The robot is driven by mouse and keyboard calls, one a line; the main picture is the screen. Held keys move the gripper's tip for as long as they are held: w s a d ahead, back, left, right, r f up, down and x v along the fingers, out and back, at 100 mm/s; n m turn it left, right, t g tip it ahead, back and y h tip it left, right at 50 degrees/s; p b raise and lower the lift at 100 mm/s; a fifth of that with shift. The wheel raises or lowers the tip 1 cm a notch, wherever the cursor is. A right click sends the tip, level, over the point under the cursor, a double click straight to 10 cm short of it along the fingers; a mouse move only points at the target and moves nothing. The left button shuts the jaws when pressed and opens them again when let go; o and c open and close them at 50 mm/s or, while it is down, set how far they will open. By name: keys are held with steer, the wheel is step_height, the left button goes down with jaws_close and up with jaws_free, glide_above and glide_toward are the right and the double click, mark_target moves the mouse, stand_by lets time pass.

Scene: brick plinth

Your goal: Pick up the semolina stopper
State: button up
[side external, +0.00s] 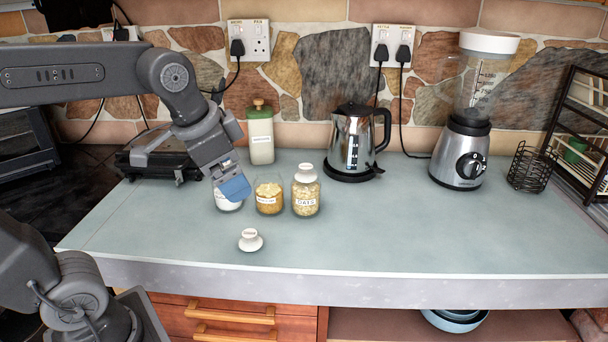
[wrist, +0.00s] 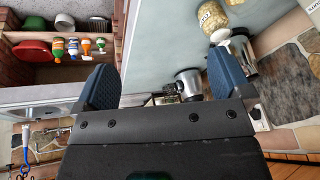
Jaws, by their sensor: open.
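A white knob-shaped stopper (side external: 250,240) lies by itself on the counter in the side view, in front of the jars; its small lettering is not readable. A jar with pale contents (side external: 228,204) stands left of the other jars, and my gripper hides its top, so I cannot tell if a stopper sits there. My gripper (side external: 234,188) is over or in front of that jar, with blue fingers.
An open jar of yellow flakes (side external: 269,196) and a stoppered oats jar (side external: 306,192) stand just right of my gripper. Behind are a green-topped bottle (side external: 261,137) and a kettle (side external: 356,143). A blender (side external: 462,150) stands right. The counter's front right (side external: 420,225) is clear.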

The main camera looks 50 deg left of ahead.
steer(key=w+a+r+m+g, duration=0.1)
steer(key=w+a+r+m, duration=0.15)
steer(key=w, duration=0.45)
steer(key=w+a+r+m+g, duration=0.1)
steer(key=w+r+m, duration=0.1)
steer(key=w+m, duration=0.35)
steer(key=m+g+y, duration=0.1)
steer(key=m+g, duration=0.2)
steer(key=m, duration=0.3)
glide_toward(306, 166)
steer(key=f, duration=0.6)
steer(key=a+f, duration=0.1)
steer(key=f, duration=0.3)
steer(key=shift+s+a, duration=0.1)
steer(key=shift+s, duration=0.1)
steer(key=c, duration=1)
steer(key=shift+c, duration=0.2)
